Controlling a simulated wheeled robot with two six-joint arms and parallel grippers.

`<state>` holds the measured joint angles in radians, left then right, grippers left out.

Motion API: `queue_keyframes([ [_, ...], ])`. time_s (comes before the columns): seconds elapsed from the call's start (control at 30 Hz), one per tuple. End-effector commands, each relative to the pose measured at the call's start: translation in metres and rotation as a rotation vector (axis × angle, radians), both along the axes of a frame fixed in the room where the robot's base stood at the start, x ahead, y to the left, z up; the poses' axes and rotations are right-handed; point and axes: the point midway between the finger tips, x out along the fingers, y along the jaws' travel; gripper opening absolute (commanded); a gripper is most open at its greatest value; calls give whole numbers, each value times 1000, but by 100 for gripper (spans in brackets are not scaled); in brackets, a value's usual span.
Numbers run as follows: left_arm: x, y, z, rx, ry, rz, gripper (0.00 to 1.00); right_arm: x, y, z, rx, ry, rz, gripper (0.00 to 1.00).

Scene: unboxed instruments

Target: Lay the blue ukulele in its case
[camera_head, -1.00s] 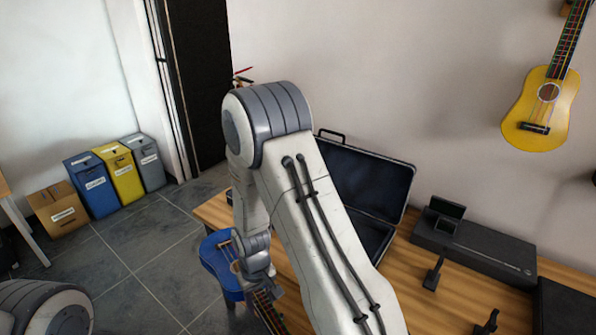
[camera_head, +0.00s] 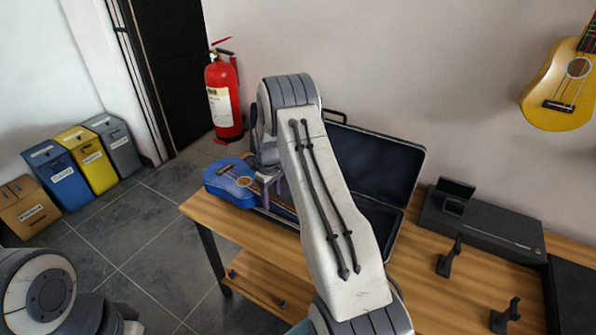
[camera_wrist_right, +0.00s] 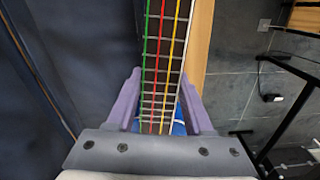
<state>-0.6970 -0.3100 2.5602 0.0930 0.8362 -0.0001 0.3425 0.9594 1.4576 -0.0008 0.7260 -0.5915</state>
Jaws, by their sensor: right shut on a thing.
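The blue ukulele (camera_head: 230,184) is in my right gripper, its body toward the left and over the left end of the wooden table in the head view. My right gripper (camera_wrist_right: 162,100) is shut on the neck, with purple fingers on either side of the fretboard and its coloured strings in the right wrist view. In the head view my right arm hides most of the neck and the head. The open black case (camera_head: 372,165) stands on the table behind my arm, its lid raised toward the wall. My arm covers much of its lower half.
The wooden table (camera_head: 436,290) also holds a black box (camera_head: 482,228) and two small black stands. A yellow ukulele (camera_head: 562,85) hangs on the wall at right. A red fire extinguisher (camera_head: 223,98) stands behind the table's left end. Coloured bins stand at far left.

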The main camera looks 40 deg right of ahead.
Motion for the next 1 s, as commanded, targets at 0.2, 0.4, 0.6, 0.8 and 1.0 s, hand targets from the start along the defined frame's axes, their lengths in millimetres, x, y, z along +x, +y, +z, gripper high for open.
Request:
queue_keyframes([
  [0.2,0,0,8,0,0,0,50,21,-85,18,-1,-6,96,0],
  [0.4,0,0,9,0,0,0,50,22,-120,27,-1,-4,149,0],
  [0.6,0,0,6,0,0,0,50,22,-124,24,-1,-4,160,0],
  [0.8,0,0,-4,0,0,0,50,22,-123,9,0,-4,160,0],
  [1.0,0,0,-17,0,0,0,50,22,-123,-14,-1,-4,160,0],
])
